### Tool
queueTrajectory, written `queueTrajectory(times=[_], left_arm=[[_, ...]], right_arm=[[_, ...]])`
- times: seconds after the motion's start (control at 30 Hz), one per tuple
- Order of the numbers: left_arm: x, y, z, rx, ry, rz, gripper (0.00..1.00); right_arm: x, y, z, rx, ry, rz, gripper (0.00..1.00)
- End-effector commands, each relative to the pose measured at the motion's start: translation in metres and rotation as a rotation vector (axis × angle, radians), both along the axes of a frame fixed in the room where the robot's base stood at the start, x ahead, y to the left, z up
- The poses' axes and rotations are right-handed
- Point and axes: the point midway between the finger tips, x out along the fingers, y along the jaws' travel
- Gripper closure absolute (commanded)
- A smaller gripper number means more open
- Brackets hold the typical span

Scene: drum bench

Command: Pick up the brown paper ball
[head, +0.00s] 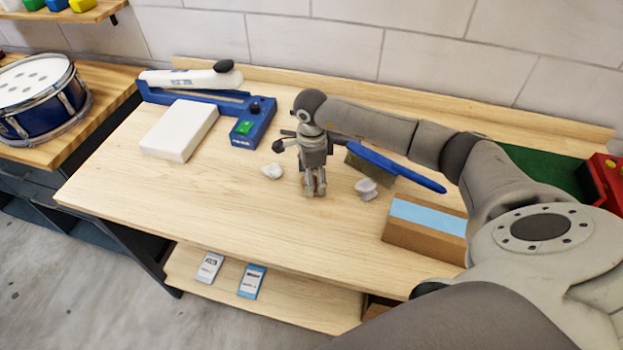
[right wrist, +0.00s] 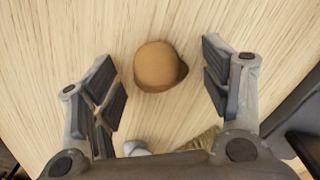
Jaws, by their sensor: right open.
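The brown paper ball (right wrist: 158,67) lies on the pale wooden bench top in the right wrist view, rounded with a darker right side. My right gripper (right wrist: 163,88) is open, one finger on each side of the ball, with a gap to both. In the head view my right gripper (head: 314,190) points down over the middle of the bench. The ball does not show there, apparently hidden by the gripper. My left gripper is in neither view.
White crumpled balls lie left (head: 272,171) and right (head: 366,189) of the gripper. A blue-handled brush (head: 400,167) is close on the right, with a brown block with blue top (head: 428,222) nearer. A white block (head: 180,130) and blue sealer (head: 253,122) stand left. The front-left bench is clear.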

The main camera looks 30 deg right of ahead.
Motion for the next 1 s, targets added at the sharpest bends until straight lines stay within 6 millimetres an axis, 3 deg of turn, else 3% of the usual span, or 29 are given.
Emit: queueTrajectory(times=[0.07, 0.33, 0.77, 1.0], left_arm=[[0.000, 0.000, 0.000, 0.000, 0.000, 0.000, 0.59], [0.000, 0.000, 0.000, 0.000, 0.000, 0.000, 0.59], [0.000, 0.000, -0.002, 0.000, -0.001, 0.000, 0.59], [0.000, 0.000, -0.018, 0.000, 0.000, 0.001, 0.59]], right_arm=[[0.000, 0.000, 0.000, 0.000, 0.000, 0.000, 0.30], [0.000, 0.000, 0.000, 0.000, 0.000, 0.000, 0.62], [0.000, 0.000, 0.002, 0.001, -0.001, -0.001, 0.62], [0.001, 0.000, 0.021, 0.000, -0.005, 0.001, 0.62]])
